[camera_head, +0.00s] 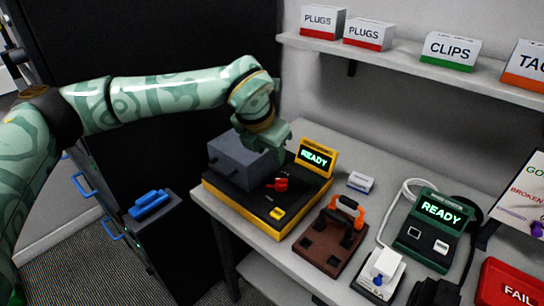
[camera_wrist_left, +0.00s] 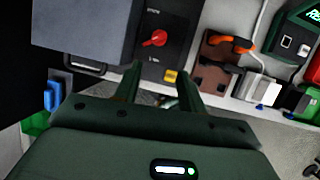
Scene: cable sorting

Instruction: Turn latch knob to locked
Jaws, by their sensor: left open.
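The red latch knob (camera_head: 278,184) sits on the black top of a yellow-edged machine (camera_head: 253,220), in front of a grey box-shaped part (camera_head: 240,160). In the left wrist view the knob (camera_wrist_left: 155,38) shows beyond the fingertips, with its pointer tilted. My left gripper (camera_head: 276,142) is above the machine, behind the knob in the head view. In the left wrist view its two fingers (camera_wrist_left: 160,75) are apart with nothing between them. The gap between the fingers and the knob is hard to judge. My right gripper is not in view.
A READY display (camera_head: 315,156) stands at the machine's back. A yellow button (camera_head: 277,213) is near its front. Right of it are a brown block with an orange-handled tool (camera_head: 347,208), a green READY tester (camera_head: 436,222) and a red FAIL box (camera_head: 507,284). A shelf with boxes (camera_head: 450,50) hangs above.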

